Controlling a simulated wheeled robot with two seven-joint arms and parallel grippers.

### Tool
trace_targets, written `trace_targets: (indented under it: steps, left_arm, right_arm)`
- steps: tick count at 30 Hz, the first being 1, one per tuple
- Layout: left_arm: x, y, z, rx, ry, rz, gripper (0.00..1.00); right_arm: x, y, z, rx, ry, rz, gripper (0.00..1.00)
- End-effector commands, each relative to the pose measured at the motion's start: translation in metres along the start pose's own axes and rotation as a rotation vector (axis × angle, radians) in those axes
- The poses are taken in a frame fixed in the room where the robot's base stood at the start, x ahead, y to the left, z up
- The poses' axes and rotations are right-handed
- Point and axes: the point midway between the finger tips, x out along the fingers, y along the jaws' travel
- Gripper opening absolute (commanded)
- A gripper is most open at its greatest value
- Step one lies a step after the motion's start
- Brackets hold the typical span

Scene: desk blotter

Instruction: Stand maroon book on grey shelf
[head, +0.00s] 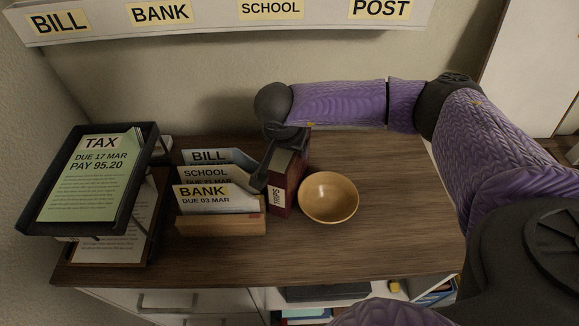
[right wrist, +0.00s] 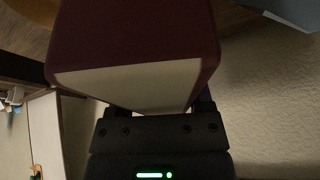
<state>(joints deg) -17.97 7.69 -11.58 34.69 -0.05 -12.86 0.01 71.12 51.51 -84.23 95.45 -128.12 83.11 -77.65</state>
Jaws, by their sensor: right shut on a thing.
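The maroon book (head: 281,196) is upright near the middle of the desk, its labelled spine facing me. It is between the letter rack and the wooden bowl. I cannot tell whether its lower edge touches the desk. My right gripper (head: 272,160) is shut on the book from above and behind. In the right wrist view the book's maroon cover and pale page edges (right wrist: 135,82) fill the space at the gripper (right wrist: 158,108). A pale grey ledge (head: 215,24) with BILL, BANK, SCHOOL and POST labels runs along the wall; I cannot tell whether it is the grey shelf. My left gripper is out of view.
A wooden letter rack (head: 222,226) with several letters is close left of the book. A wooden bowl (head: 328,198) is close on its right. A black tray (head: 148,175) with papers stands far left. The desk (head: 405,200) is clear right of the bowl.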

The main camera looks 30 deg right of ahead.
Motion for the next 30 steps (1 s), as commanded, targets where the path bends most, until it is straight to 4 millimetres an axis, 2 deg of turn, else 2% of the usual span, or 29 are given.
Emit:
trace_targets:
  steps: [11,14,18,22,25,30]
  left_arm:
    - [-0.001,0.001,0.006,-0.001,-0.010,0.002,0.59]
    - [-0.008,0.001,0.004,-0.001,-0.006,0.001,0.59]
    - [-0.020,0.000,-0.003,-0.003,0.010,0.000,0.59]
    - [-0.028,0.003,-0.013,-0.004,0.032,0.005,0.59]
    - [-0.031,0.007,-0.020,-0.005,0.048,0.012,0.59]
    - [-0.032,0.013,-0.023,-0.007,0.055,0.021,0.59]
  right_arm:
    - [-0.002,0.000,-0.001,0.001,0.001,-0.001,0.00]
    - [-0.015,-0.001,-0.007,0.002,0.003,-0.004,0.00]
    - [-0.052,-0.001,-0.022,0.003,0.004,-0.006,0.00]
    - [-0.080,-0.001,-0.034,0.002,0.003,-0.005,0.00]
    - [-0.093,-0.001,-0.039,0.002,0.003,-0.005,0.00]
    - [-0.099,0.000,-0.041,0.000,0.001,-0.001,0.00]
